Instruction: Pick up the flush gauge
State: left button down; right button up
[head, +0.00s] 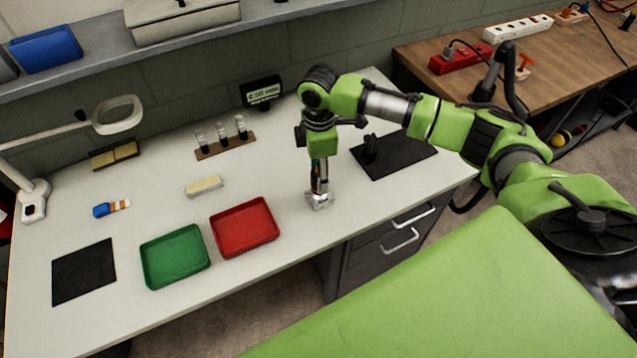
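My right gripper (319,188) points straight down over the white bench, to the right of the red tray. At its fingertips is a small silvery metal piece (319,203) at the bench top. It may be the flush gauge, but it is too small to be sure. I cannot tell whether the fingers are closed on it or only around it. My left gripper is not in view.
The white bench holds a red tray (245,228), a green tray (175,256), black mats (84,272) (408,156), a vial rack (225,147), a pale block (204,186) and a magnifier lamp (118,115). A wooden bench (560,60) stands at right.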

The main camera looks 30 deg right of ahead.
jog(key=f, duration=0.1)
jog(key=f+p, duration=0.1)
jog(key=f, duration=0.1)
jog(key=shift+s+a+f, duration=0.1)
jog(key=shift+s+f, duration=0.15)
jog(key=shift+s, duration=0.1)
jog(key=shift+f, duration=0.35)
jog(key=shift+w+f, duration=0.1)
jog(key=shift+c, duration=0.4)
jog(key=c, duration=1.1)
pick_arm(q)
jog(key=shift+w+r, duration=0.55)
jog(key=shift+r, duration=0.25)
